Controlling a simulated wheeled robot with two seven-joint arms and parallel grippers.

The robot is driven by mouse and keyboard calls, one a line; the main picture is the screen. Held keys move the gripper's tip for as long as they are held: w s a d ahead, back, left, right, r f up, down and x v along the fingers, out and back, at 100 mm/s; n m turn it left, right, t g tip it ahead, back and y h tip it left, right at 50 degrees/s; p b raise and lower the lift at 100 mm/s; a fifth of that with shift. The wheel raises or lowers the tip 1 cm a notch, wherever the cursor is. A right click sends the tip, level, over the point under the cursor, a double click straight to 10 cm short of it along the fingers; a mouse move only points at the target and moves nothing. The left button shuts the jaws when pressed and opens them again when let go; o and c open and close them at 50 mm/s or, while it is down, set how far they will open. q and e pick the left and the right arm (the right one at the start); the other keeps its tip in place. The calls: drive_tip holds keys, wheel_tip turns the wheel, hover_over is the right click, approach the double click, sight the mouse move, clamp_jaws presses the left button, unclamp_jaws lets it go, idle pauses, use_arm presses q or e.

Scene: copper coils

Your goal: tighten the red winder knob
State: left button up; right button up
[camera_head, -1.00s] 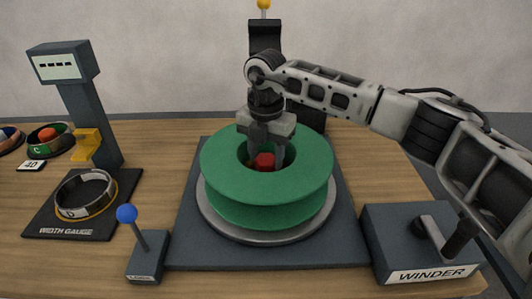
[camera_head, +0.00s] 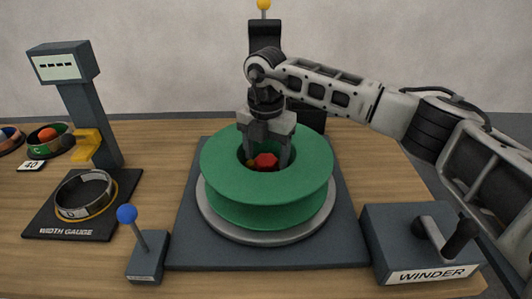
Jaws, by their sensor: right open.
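The red winder knob (camera_head: 266,161) sits inside the centre hole of a green spool (camera_head: 222,172), and only part of it shows. The spool lies on a round metal plate on a dark base (camera_head: 190,250). My right gripper (camera_head: 266,155) points down into the spool's hole, its open fingers on either side of the knob. I cannot tell whether the fingers touch the knob. My left gripper is not in view.
The winder box (camera_head: 420,245) with its crank stands at the front right. A blue-knobbed lever (camera_head: 146,256) stands at the front left. The width gauge (camera_head: 83,120) holds a ring (camera_head: 85,212) at left. A dark post (camera_head: 265,36) rises behind the spool.

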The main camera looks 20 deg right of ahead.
sight(266, 159)
wheel_tip(266, 159, up, 16)
drive_tip(key=shift+f+b, duration=0.15)
drive_tip(key=shift+b, duration=0.3)
